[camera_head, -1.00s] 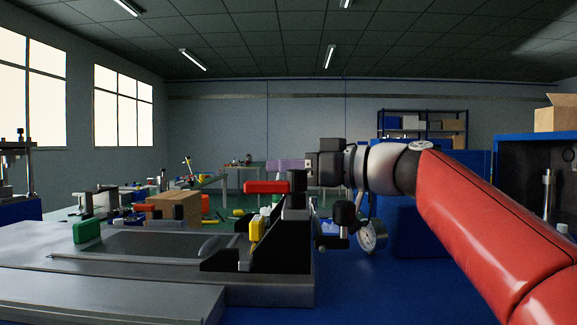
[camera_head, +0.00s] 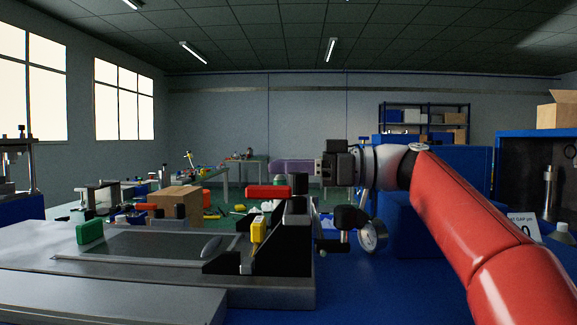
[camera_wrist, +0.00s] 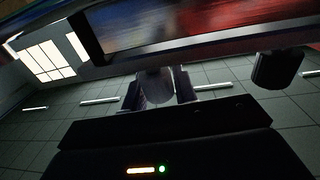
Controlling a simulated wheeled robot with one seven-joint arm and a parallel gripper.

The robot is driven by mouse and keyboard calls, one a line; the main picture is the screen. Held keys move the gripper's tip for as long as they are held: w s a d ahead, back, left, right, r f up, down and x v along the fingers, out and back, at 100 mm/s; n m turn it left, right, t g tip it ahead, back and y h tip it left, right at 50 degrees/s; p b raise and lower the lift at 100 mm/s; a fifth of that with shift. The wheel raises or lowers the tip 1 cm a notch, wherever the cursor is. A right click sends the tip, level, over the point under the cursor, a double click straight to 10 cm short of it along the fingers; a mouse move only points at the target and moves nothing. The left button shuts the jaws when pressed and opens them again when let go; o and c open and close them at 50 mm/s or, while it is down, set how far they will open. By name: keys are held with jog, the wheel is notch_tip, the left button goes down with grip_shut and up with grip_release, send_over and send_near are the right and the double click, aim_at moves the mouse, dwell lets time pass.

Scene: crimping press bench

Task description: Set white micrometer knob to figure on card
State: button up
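My gripper (camera_head: 275,166) reaches left from the red arm in the head view, over the black press block and above its red bar. In the wrist view its two dark fingers (camera_wrist: 158,92) stand apart, with a pale grey rounded shape between them; I cannot tell what it is or whether they touch it. The card (camera_head: 522,226) stands at the right, partly hidden by my arm; a "GAP" line and a large 0 show, the rest of the figure is hidden. I cannot make out the white micrometer knob for certain.
The grey press base (camera_head: 130,275) fills the lower left, with a green block (camera_head: 90,232) and a yellow piece (camera_head: 258,229). A dial gauge (camera_head: 373,236) hangs right of the press. A cardboard box (camera_head: 178,201) stands behind. Blue bench surface (camera_head: 400,295) is clear in front.

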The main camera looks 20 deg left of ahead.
jog(key=o, duration=0.4)
jog(key=shift+c, duration=0.2)
